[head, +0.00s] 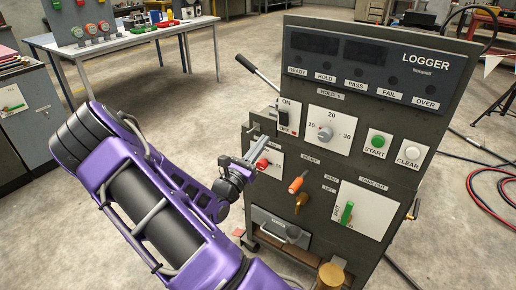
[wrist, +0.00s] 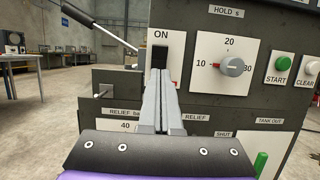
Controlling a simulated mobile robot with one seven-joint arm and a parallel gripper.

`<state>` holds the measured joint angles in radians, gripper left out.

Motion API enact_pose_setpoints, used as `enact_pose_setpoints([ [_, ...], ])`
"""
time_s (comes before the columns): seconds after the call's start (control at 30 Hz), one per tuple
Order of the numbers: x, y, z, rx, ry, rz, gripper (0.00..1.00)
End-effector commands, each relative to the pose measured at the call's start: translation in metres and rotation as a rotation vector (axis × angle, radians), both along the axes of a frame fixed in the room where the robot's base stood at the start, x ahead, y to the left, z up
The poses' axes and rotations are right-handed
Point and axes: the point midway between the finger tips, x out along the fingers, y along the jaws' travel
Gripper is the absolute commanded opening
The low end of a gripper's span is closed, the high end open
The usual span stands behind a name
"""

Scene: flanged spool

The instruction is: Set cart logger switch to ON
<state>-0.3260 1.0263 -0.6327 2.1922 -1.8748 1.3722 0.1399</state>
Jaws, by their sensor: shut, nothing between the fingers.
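The logger switch (head: 284,119) is a dark switch on a white plate, with ON above it and OFF in red below it, on the upper left of the cart's grey panel. In the wrist view the switch (wrist: 160,53) shows under the word ON, just beyond my fingertips. Its lower part and the OFF label are hidden there by my fingers. My gripper (head: 262,144) is shut and empty, its fingers pointing up toward the switch from below. In the wrist view my gripper (wrist: 164,74) overlaps the switch's lower end; I cannot tell whether it touches. The switch's setting is unclear.
A dial (head: 326,133) sits right of the switch, with a green START button (head: 378,141) and a white CLEAR button (head: 412,152) beyond. A black-gripped lever (head: 247,64) sticks out at the cart's upper left. An orange-handled valve (head: 296,184) lies below right.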

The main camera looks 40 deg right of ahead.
Motion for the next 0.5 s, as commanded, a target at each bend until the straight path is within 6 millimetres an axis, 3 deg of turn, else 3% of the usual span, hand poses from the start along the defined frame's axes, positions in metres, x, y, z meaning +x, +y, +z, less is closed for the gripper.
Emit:
enact_pose_setpoints([
  [0.2,0.012,-0.045,0.015,-0.001,-0.004,-0.003,0.0],
  [0.5,0.023,-0.081,0.027,-0.001,-0.001,-0.001,0.0],
])
